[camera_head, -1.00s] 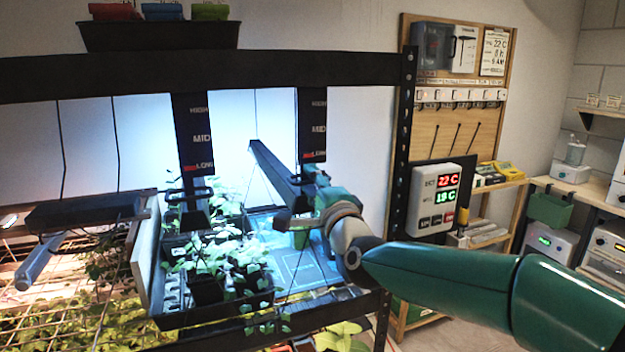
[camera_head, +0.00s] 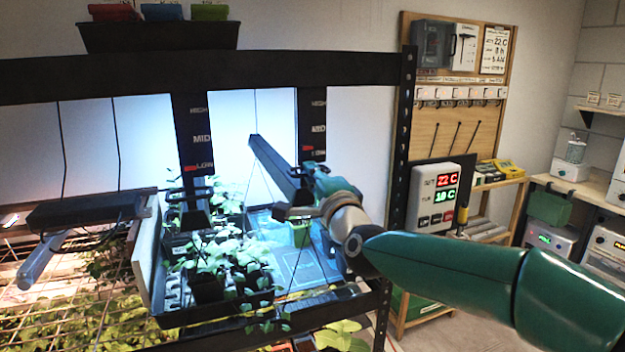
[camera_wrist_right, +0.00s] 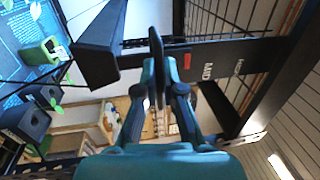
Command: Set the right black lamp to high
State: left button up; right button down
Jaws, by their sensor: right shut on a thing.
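The right black lamp (camera_head: 275,165) is a long dark bar hanging in the rack, beside an upright strip (camera_head: 311,110) marked HIGH, MID and LOW. Its red marker (camera_head: 308,149) sits between LOW and MID, close to LOW. My right gripper (camera_head: 318,182) is at the lamp's near end and hides its handle in the head view. In the right wrist view, the fingers (camera_wrist_right: 158,85) are shut on the upright dark handle (camera_wrist_right: 155,45), with the lamp (camera_wrist_right: 98,48) to the left and the red marker (camera_wrist_right: 187,60) to the right. My left gripper is not in view.
A second black lamp (camera_head: 194,208) hangs to the left, its own strip (camera_head: 192,120) marker at LOW. Potted seedlings (camera_head: 225,260) stand below. A rack post (camera_head: 403,140) stands right of my gripper. A top beam (camera_head: 230,72) crosses above.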

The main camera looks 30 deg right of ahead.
notch_tip(320, 180, up, 9)
jog(key=p, duration=0.3)
jog(key=shift+p, duration=0.35)
jog(key=c, duration=1.3)
grip_release()
jog(key=shift+c, duration=0.2)
jog(key=shift+o, duration=0.3)
jog(key=shift+f, duration=0.1)
jog(key=v, duration=1.2)
jog(key=shift+f, duration=0.15)
